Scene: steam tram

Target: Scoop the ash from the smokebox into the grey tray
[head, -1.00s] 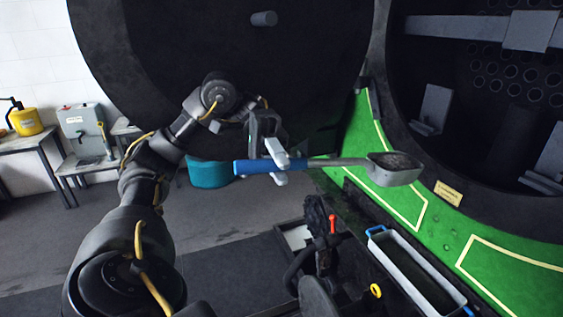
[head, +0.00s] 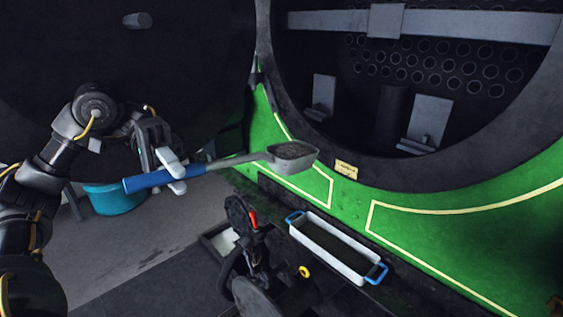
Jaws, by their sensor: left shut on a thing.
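My left gripper (head: 172,170) is shut on the blue handle of a scoop (head: 150,180) and holds it in the air. The scoop's grey bowl (head: 293,163) points right, roughly level, with dark grey ash (head: 292,150) visible in it. The open smokebox (head: 390,112) is a dark round chamber at upper right; the bowl is outside it, to the lower left of its opening. The grey tray (head: 325,256), long with blue end handles, sits below and right of the bowl. Its inside looks dark; I cannot tell whether ash lies there.
The big dark smokebox door (head: 190,60) stands open at upper left, behind my left arm. Grey brackets (head: 428,122) stand inside the smokebox. A teal tub (head: 112,200) is on the floor.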

